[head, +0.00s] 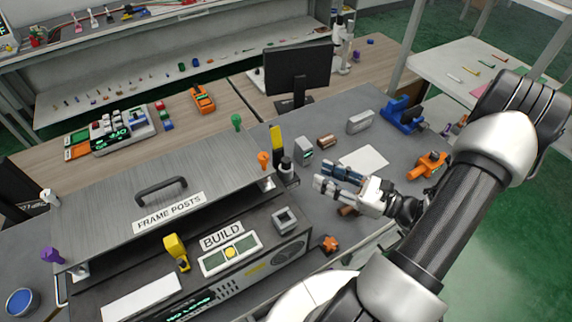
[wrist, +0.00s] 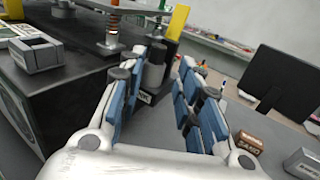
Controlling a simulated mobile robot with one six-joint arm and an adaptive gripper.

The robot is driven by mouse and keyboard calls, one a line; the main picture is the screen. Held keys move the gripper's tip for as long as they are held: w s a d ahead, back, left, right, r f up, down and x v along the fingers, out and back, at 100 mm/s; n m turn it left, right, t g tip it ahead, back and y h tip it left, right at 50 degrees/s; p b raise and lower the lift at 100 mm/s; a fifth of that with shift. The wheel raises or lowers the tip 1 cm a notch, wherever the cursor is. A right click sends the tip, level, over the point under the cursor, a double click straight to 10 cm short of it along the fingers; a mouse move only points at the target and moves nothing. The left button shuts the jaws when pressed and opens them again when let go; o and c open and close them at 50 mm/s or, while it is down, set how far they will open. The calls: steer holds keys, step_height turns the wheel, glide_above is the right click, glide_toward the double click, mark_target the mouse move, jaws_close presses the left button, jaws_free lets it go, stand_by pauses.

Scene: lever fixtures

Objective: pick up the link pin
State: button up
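A dark grey upright cylinder, which looks like the link pin (head: 286,167), stands at the right end of the build console in the head view. In the wrist view the pin (wrist: 153,72) shows between and beyond the fingers. A small label below it is partly hidden and seems to end in "NK". My gripper (head: 328,179) is to the right of the pin in the head view, with blue-padded fingers spread. In the wrist view my gripper (wrist: 160,62) is open and empty, pointing towards the pin. Whether the fingertips reach beside it I cannot tell.
A yellow upright piece (head: 276,138) stands right behind the pin. The console with its raised frame-posts plate (head: 110,212) and orange post (head: 264,159) is close on the left.

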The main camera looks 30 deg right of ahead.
mark_target(286, 167)
steer(key=b+x, duration=0.1)
steer(key=x, duration=0.9)
steer(key=shift+a+f+b, duration=0.1)
steer(key=shift+f+b, duration=0.05)
steer(key=shift+b, duration=0.15)
steer(key=shift+c, duration=0.3)
steer(key=c, duration=0.7)
